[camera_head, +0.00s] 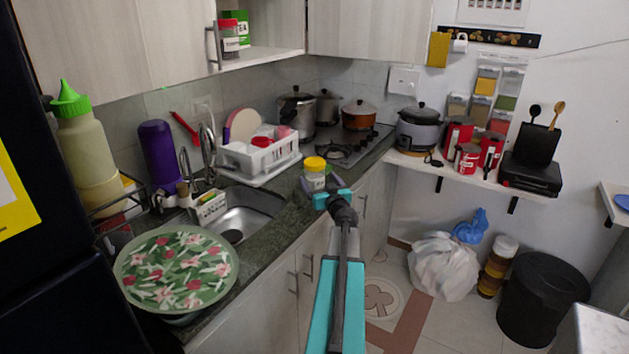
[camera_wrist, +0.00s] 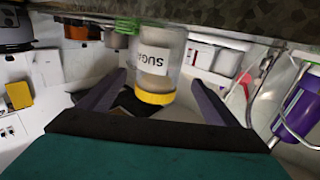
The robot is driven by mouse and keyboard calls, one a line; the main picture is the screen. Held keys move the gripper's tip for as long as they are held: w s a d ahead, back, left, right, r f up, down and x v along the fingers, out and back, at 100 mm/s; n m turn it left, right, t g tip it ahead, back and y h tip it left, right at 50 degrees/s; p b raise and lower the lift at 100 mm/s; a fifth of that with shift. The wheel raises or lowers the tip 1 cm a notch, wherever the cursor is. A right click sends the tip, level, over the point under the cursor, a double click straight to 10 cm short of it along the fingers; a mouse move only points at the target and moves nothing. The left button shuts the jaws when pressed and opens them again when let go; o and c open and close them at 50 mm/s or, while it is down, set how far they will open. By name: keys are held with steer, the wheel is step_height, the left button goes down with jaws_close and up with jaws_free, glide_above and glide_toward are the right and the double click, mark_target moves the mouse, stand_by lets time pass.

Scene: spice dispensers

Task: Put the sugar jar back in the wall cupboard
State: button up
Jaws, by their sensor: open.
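The sugar jar (camera_head: 314,181), clear with a yellow lid, stands upright on the dark counter right of the sink. In the wrist view, which is upside down, the jar (camera_wrist: 158,60) shows its "SUGAR" label between my two spread fingers. My gripper (camera_head: 331,196) is open, at the counter's front edge just in front of the jar. I cannot tell whether the fingers touch it. The wall cupboard (camera_head: 262,54) is at the upper left, with its shelf showing and a handle at its left side. A red-lidded jar (camera_head: 229,38) and a green tea box (camera_head: 240,18) stand inside.
A dish rack (camera_head: 262,155) stands left of the jar, behind the sink (camera_head: 245,213). The stove (camera_head: 345,148) with pots is behind it. A floral-covered bowl (camera_head: 178,266) sits at the front left. The cupboard shelf has bare room right of the red-lidded jar.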

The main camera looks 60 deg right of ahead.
mark_target(314, 161)
steer(key=shift+w+d, duration=0.45)
steer(key=shift+w, duration=0.1)
steer(key=shift+p+x, duration=0.4)
steer(key=shift+x, duration=2.2)
steer(key=shift+s+d, duration=0.1)
steer(key=shift+c, duration=0.3)
steer(key=c, duration=1.8)
steer(key=shift+r, duration=0.15)
steer(key=shift+r, duration=1.45)
steer(key=shift+s+r, duration=0.1)
steer(key=shift+r, duration=0.1)
steer(key=s+a+r, duration=0.1)
steer(key=s+a, duration=0.8)
steer(key=a, duration=0.4)
steer(key=shift+r, duration=0.2)
